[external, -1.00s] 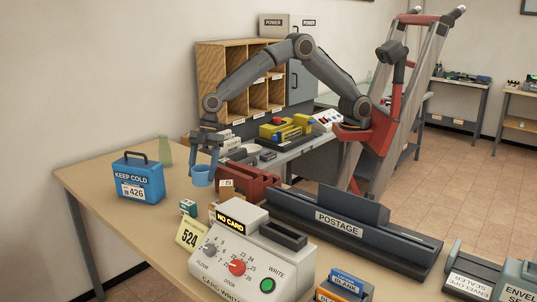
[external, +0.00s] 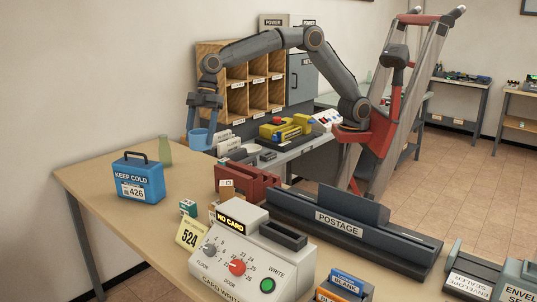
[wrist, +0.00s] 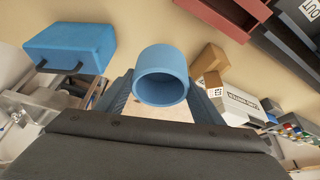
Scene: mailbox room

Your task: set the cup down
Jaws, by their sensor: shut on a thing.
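The blue cup (external: 199,139) is held by my gripper (external: 204,124) above the far part of the tan table (external: 120,215). In the wrist view the cup (wrist: 162,76) sits between the two fingers of my gripper (wrist: 162,98), with its open mouth facing the camera. The fingers are shut on it. In the external view the cup hangs beneath the gripper and appears upright. I cannot tell the exact gap between the cup and the table.
A blue KEEP COLD box (external: 138,178) and a green bottle (external: 165,150) stand on the table left of the cup. A red rack (external: 247,180) stands to the right, with the card writer (external: 250,250) in front. Bare tabletop lies between the blue box and the rack.

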